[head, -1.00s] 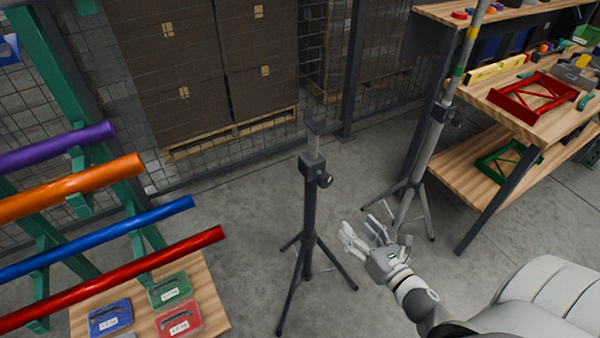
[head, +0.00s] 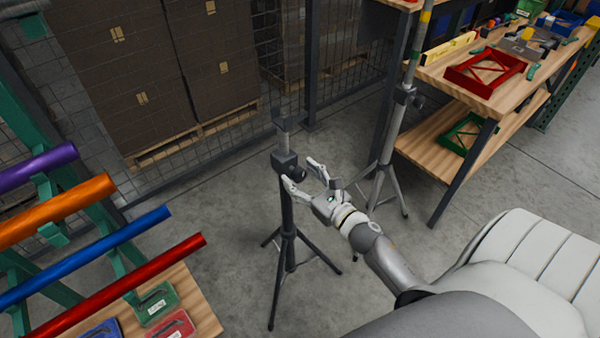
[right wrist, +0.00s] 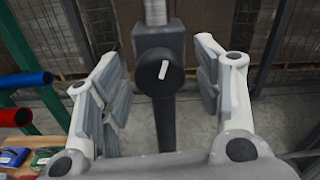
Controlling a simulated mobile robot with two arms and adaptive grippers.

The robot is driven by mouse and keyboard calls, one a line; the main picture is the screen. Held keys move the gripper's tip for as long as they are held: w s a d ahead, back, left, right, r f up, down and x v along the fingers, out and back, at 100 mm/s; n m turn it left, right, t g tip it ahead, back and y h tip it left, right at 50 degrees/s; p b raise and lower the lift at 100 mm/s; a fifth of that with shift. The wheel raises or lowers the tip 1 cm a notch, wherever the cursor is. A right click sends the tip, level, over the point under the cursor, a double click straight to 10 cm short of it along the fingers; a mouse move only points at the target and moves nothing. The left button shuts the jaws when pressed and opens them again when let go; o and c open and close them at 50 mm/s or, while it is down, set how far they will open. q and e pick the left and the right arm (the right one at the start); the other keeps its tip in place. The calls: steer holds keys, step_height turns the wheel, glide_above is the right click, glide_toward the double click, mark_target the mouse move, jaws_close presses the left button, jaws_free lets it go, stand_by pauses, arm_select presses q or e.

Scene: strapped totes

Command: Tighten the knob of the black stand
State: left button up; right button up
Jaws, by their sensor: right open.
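The black stand (head: 287,215) stands upright on its tripod legs in the middle of the head view. Its knob (right wrist: 163,72) is round and black with a white mark that leans slightly from vertical, and faces the right wrist camera. In the head view the knob (head: 300,173) shows on the right of the collar. My right gripper (head: 303,177) is open at the knob, with one finger on each side of it. In the right wrist view both fingers (right wrist: 163,85) stand clear of the knob. My left gripper is not in view.
A grey stand (head: 387,160) with a tall pole stands to the right, behind my right arm. A wooden workbench (head: 515,88) holds a red frame (head: 484,72). Coloured tubes (head: 120,285) on a green rack are at the left. Pallets with boxes are behind a mesh fence.

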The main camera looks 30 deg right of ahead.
steer(key=shift+w, duration=0.45)
steer(key=c, duration=1)
